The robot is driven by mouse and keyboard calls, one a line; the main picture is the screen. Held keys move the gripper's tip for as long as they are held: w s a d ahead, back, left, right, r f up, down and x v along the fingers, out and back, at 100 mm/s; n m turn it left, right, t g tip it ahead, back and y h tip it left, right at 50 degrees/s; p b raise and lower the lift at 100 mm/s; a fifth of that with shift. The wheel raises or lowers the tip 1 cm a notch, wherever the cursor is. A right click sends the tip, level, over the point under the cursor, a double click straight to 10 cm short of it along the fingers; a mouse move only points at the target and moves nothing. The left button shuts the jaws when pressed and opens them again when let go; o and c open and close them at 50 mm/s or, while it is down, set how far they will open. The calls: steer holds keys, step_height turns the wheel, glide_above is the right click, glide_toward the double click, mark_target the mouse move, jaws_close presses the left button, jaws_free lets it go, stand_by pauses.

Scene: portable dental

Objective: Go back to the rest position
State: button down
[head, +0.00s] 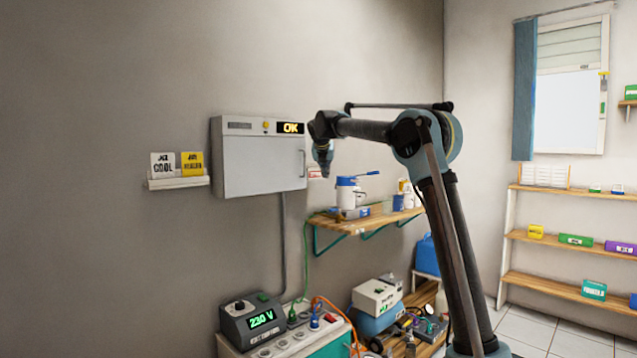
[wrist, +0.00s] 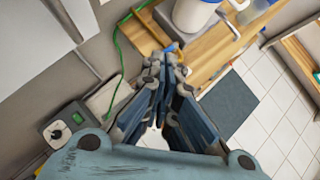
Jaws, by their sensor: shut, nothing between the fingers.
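My gripper (head: 322,172) hangs pointing down from the bent arm in the head view, in front of the wall and above the left part of the wooden wall shelf. In the wrist view, the fingers of my gripper (wrist: 165,62) converge at their tips with nothing between them. The gripper is shut and empty. It is apart from the shelf and the things on it.
The grey wall box (head: 262,160) with a lit OK sign is left of my gripper. The wooden shelf (head: 362,224) holds a blue-and-white jug (head: 347,194). Below stand a 230 V unit (head: 253,320) and a white box (head: 376,297). Tiled floor (head: 535,330) is clear at right.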

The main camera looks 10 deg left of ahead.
steer(key=s+d+f+m+g+h, duration=0.1)
steer(key=s+d+m, duration=0.4)
steer(key=d, duration=0.4)
steer(key=s+d+f+m+g, duration=0.1)
steer(key=s+d+m, duration=0.4)
steer(key=d, duration=0.4)
steer(key=s+d+f+m+g, duration=0.1)
steer(key=s+d+f+m, duration=0.3)
steer(key=s+d, duration=0.35)
steer(key=s+d+f+m, duration=0.4)
steer(key=s+d, duration=0.2)
steer(key=s, duration=0.3)
steer(key=s+d+f+m+g, duration=0.1)
steer(key=s+d+f+m, duration=0.2)
steer(key=s+f+m, duration=0.3)
steer(key=s+d+f+m+g, duration=0.1)
steer(key=s+d+f+m, duration=0.3)
steer(key=s+f, duration=0.9)
steer(key=s+d+f+m+g, duration=0.1)
steer(key=s+d+f+m, duration=0.2)
steer(key=s+f+m, duration=0.5)
steer(key=s+f, duration=0.2)
steer(key=s, duration=0.4)
steer(key=shift+s+d+g+y, duration=0.3)
steer(key=shift+s+d, duration=0.1)
